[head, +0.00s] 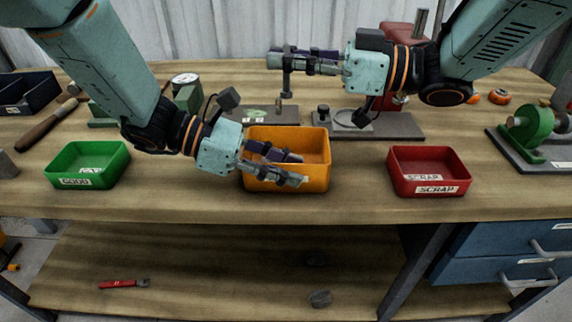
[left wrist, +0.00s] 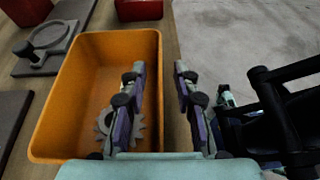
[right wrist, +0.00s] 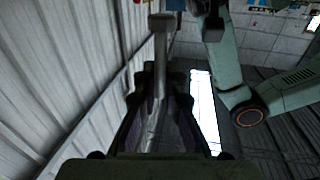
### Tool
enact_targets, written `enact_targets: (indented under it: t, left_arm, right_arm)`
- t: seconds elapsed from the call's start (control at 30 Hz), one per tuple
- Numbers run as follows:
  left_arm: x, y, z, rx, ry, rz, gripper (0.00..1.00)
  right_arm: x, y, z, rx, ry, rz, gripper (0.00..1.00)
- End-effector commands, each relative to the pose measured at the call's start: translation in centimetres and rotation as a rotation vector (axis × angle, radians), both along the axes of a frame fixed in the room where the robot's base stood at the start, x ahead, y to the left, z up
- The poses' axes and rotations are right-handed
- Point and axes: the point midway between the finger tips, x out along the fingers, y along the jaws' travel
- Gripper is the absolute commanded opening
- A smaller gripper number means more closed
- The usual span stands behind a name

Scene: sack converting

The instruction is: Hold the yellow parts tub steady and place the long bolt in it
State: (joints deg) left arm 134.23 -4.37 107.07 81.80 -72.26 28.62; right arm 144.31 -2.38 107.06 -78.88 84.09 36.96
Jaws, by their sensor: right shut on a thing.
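The yellow parts tub (head: 318,178) stands on the bench near its front edge. My left gripper (head: 292,168) straddles the tub's near wall, one finger inside and one outside. In the left wrist view the fingers are apart with the wall (left wrist: 160,110) between them, and I see no clear contact. A grey gear (left wrist: 122,128) lies on the tub floor, partly hidden by a finger. My right gripper (head: 283,58) is shut on the long bolt (head: 287,82), which hangs upright, head down, above and behind the tub. The bolt also shows in the right wrist view (right wrist: 160,48).
A green tray (head: 88,165) stands left of the tub and a red scrap tray (head: 430,172) right. Behind the tub is a grey plate fixture (head: 385,128).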

Motion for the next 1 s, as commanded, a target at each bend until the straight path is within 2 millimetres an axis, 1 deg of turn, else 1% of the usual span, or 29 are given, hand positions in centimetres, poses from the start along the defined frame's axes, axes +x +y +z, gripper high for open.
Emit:
enact_targets:
  t: [0.1, 0.33, 0.7, 1.0]
  left_arm:
    - [0.0, -0.29, -0.11, 0.0, -0.001, 0.001, 0.3]
    - [0.01, -0.3, -0.11, 0.0, 0.0, 0.001, 0.3]
    - [0.0, -0.29, -0.11, 0.0, 0.0, 0.001, 0.0]
    - [0.01, -0.29, -0.09, -0.001, 0.0, 0.001, 0.0]
  right_arm:
    - [0.01, 0.0, 0.03, 0.0, 0.0, 0.0, 0.0]
    - [0.0, 0.0, 0.03, 0.0, 0.0, 0.0, 0.0]
    - [0.0, 0.0, 0.03, 0.0, 0.0, 0.0, 0.0]
    - [0.0, 0.0, 0.03, 0.0, 0.0, 0.0, 0.0]
